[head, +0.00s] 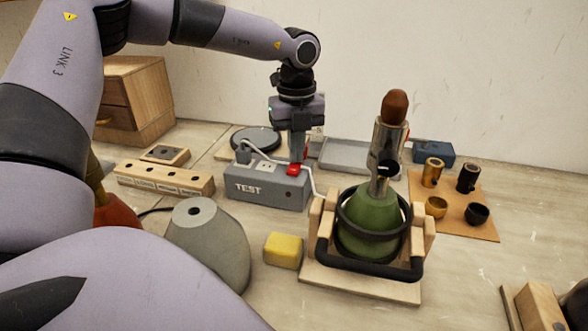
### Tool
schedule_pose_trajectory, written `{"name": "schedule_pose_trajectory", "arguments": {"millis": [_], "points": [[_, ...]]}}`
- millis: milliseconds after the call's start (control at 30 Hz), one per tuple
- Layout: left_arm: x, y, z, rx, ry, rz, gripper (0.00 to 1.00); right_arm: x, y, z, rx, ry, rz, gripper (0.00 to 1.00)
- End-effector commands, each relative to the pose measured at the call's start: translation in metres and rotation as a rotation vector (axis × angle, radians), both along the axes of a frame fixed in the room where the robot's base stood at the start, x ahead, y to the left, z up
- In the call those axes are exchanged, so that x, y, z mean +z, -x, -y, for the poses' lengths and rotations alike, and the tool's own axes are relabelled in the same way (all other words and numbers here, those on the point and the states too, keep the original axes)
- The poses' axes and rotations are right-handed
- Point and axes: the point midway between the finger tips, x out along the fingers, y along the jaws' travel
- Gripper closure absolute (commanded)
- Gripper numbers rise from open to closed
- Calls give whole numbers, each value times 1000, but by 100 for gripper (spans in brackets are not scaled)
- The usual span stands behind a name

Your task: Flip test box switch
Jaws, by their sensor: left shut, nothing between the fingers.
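The grey test box (266,186), marked TEST, sits on the table near the middle. A red switch (293,170) is on the right part of its top, and an outlet is on the left part. My left gripper (298,158) comes down from above, fingers shut and empty, with its tips right at the red switch. I cannot tell whether they touch it, or which way the switch is set. A white cord (312,180) runs by the box toward the lamp. The green lamp base (370,222) stands upright in a wooden cradle (420,290). My right gripper is not in view.
A yellow block (283,250) and a grey cone (208,243) stand in front of the box. A labelled wooden block (164,180) is at left. A board (480,226) with brass and black parts is at right. A grey tray (346,155) lies behind.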

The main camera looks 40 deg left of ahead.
Motion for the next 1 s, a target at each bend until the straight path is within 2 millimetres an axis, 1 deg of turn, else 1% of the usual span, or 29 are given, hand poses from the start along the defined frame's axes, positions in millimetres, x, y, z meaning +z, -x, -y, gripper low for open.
{"name": "schedule_pose_trajectory", "arguments": {"millis": [367, 533, 667, 1000], "points": [[-7, 1, 0, 0, 1, -3, 100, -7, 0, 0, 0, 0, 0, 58], [-6, 1, 0, 0, 0, -5, 100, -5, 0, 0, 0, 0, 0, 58], [2, 1, 0, 0, 0, -4, 100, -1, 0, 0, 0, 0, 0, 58], [31, 0, 0, 0, -1, -1, 100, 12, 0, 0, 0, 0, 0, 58]]}}
